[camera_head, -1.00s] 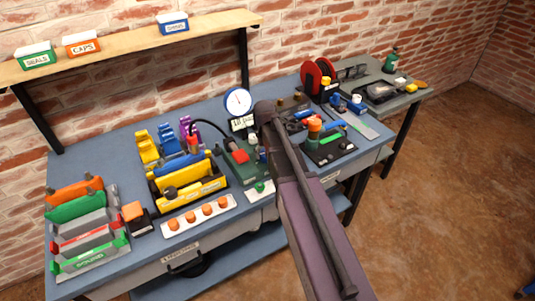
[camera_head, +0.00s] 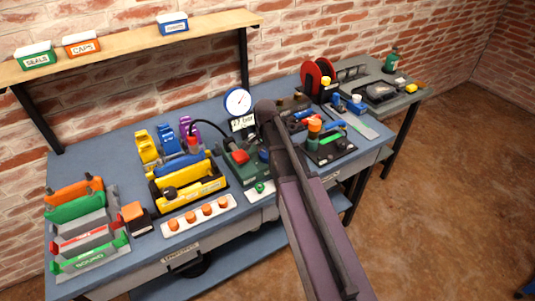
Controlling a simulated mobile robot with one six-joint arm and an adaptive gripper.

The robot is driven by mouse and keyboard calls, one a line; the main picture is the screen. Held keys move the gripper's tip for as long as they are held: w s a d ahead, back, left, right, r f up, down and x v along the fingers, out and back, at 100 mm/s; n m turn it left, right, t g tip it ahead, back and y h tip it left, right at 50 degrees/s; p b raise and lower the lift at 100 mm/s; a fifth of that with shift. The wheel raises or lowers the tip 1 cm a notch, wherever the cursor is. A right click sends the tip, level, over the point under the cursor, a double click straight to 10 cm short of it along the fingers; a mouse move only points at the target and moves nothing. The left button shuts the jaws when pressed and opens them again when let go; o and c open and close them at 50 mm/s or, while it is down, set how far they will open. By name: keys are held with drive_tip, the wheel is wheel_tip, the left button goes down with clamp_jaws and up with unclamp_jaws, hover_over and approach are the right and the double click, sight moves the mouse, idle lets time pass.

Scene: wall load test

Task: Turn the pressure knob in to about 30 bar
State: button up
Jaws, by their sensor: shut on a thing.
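The round white pressure gauge (camera_head: 237,102) stands at the back of the bench. Its needle now points up and to the right. The small display (camera_head: 242,124) below it appears to read about 17 bar, though the digits are small. The green pump unit (camera_head: 240,170) with a red block (camera_head: 240,157) on top sits in front of the gauge, and a black hose runs to it from the left. My arm covers the area right of the unit. The pressure knob cannot be made out, and my gripper is hidden behind the arm.
A yellow tool tray (camera_head: 190,188) and a white strip with orange caps (camera_head: 200,211) lie left of the pump. Coloured holders (camera_head: 80,220) fill the left end. A red reel (camera_head: 318,75) and small fixtures crowd the right. A shelf (camera_head: 130,45) hangs above.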

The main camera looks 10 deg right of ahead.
drive_tip(key=shift+m, duration=1.6)
drive_tip(key=o, duration=0.9)
drive_tip(key=shift+o, duration=0.2)
drive_tip(key=shift+n, duration=0.3)
